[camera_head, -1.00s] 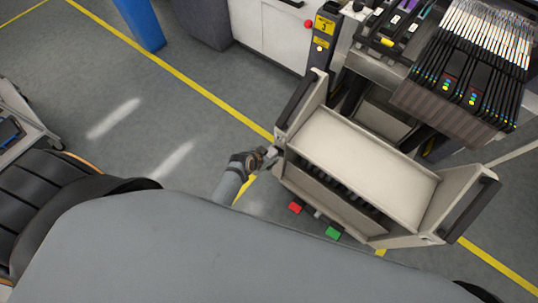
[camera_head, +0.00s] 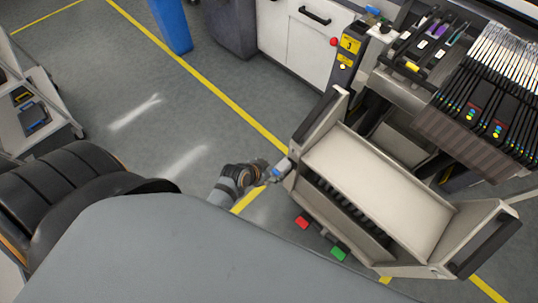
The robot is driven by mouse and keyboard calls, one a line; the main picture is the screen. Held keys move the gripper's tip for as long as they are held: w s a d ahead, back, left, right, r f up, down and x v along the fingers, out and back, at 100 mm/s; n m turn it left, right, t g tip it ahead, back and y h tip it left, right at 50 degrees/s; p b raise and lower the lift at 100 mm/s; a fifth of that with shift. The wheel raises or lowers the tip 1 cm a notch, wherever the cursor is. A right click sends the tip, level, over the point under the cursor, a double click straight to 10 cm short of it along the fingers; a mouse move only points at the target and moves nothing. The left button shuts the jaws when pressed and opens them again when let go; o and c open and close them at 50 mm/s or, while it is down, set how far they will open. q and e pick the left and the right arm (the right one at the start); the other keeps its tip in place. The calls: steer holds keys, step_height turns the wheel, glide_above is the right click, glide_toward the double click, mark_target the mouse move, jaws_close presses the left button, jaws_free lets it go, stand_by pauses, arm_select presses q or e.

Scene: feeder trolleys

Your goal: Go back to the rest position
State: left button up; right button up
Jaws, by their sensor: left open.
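My left gripper (camera_head: 278,172) is open and empty at the end of my grey left arm, in the middle of the head view. It is just left of the beige feeder trolley (camera_head: 375,185), close to the trolley's left side. I cannot tell whether its tips touch the trolley. The trolley has a dark handle (camera_head: 316,115) on its left side and another (camera_head: 487,248) on its right. A red pedal (camera_head: 302,222) and a green pedal (camera_head: 339,253) show low at its front. My right gripper is not in view.
A machine with a feeder bank (camera_head: 480,110) stands behind the trolley, next to a dark post (camera_head: 346,55) with a yellow label. A white cabinet (camera_head: 300,40), a blue bin (camera_head: 171,25) and a grey shelf cart (camera_head: 35,120) stand around. The grey floor on the left is clear.

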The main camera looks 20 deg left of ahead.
arm_select(q)
steer(key=shift+v, duration=0.9)
steer(key=s+a+f+n+g+y, duration=0.15)
steer(key=s+f, duration=0.35)
steer(key=f, duration=0.5)
steer(key=s+a+f+n+g, duration=0.1)
steer(key=s+a+f+g, duration=0.3)
steer(key=f, duration=0.6)
steer(key=s+a+f+y, duration=0.1)
steer(key=s+a+f, duration=0.2)
steer(key=s, duration=0.6)
steer(key=s+a+f+n+y, duration=0.1)
steer(key=s+a+f, duration=0.2)
steer(key=s+f, duration=0.5)
steer(key=shift+s+a, duration=0.3)
steer(key=shift+s, duration=0.45)
steer(key=shift+g, duration=0.25)
